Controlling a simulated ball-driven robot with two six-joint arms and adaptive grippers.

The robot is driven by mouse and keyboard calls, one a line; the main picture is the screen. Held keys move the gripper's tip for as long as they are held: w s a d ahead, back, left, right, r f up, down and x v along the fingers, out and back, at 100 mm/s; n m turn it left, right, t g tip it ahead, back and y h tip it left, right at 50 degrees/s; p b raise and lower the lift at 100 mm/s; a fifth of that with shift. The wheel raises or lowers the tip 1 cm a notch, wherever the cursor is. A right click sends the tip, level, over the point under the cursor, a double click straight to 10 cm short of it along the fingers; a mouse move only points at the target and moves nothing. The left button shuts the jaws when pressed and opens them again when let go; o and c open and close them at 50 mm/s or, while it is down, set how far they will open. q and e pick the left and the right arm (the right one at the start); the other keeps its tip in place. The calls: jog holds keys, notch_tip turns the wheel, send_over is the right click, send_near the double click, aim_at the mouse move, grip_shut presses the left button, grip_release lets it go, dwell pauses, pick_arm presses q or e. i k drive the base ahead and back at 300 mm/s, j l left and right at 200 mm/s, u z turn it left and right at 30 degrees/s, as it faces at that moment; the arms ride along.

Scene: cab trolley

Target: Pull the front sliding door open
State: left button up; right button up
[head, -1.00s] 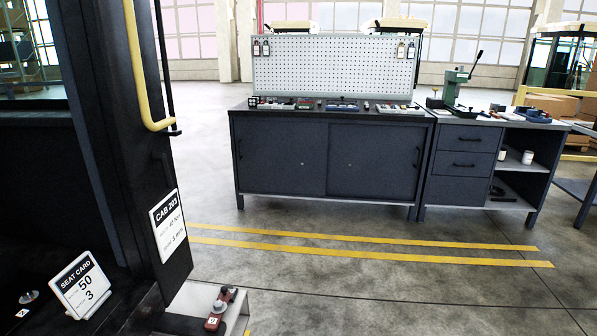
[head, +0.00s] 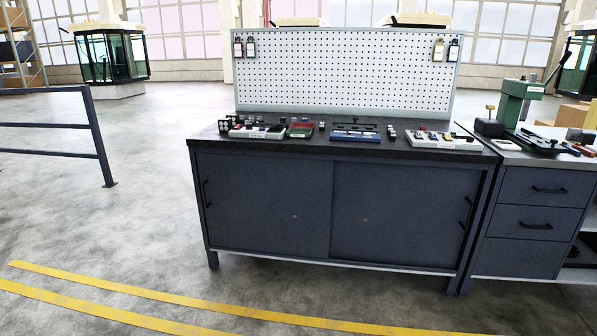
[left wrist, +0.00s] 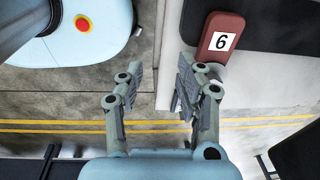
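A dark blue cabinet under a black-topped workbench stands ahead in the head view. Its front has two sliding doors, a left door (head: 265,205) and a right door (head: 395,210), meeting near the middle and both closed. A black handle (head: 206,193) is at the left door's outer edge, and another handle (head: 466,212) is at the right door's outer edge. My right gripper is in neither view.
Several trays and small parts lie on the benchtop (head: 215,135) below a pegboard (head: 340,75). A drawer unit (head: 535,215) adjoins on the right. A dark railing (head: 95,135) stands left. Yellow lines (head: 150,290) cross open floor. A red item marked 6 (left wrist: 220,38) is near my left gripper.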

aim_at(282, 205)
jog(key=i+j, duration=0.1)
jog(key=i, duration=1.45)
jog(key=i+j, duration=1.3)
